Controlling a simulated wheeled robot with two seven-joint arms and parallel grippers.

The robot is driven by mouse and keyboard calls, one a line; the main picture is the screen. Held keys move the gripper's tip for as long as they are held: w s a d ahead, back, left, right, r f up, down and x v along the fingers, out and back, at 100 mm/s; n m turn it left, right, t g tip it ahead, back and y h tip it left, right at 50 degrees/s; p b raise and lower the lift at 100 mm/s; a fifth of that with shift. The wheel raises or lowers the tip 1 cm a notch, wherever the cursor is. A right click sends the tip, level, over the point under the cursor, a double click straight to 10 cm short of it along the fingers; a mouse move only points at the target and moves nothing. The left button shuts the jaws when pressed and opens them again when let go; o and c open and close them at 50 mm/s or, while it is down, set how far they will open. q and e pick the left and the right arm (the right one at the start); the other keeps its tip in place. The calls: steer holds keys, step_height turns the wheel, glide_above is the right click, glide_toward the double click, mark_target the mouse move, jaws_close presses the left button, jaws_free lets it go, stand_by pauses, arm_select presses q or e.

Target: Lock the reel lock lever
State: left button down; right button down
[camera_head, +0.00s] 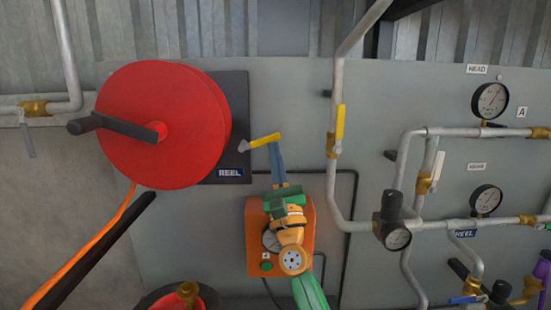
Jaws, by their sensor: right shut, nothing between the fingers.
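The reel lock lever (264,140) is a short yellow handle on a grey pivot, just right of the red reel (170,120) and its dark backing plate. It points right and slightly up from the pivot. My right gripper (273,147) comes up from below with its slim blue-grey fingers shut and empty. Its tips are right at the lower side of the lever's outer half; I cannot tell whether they touch it. My left gripper is not in view.
An orange box (256,240) with a gauge and green button sits behind my right wrist. A vertical pipe with a yellow valve handle (339,122) stands to the right. More pipes, valves and gauges (490,101) fill the right side. A dark crank (125,126) projects from the reel.

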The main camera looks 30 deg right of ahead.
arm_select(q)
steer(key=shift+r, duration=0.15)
arm_select(e)
steer(key=shift+r, duration=0.4)
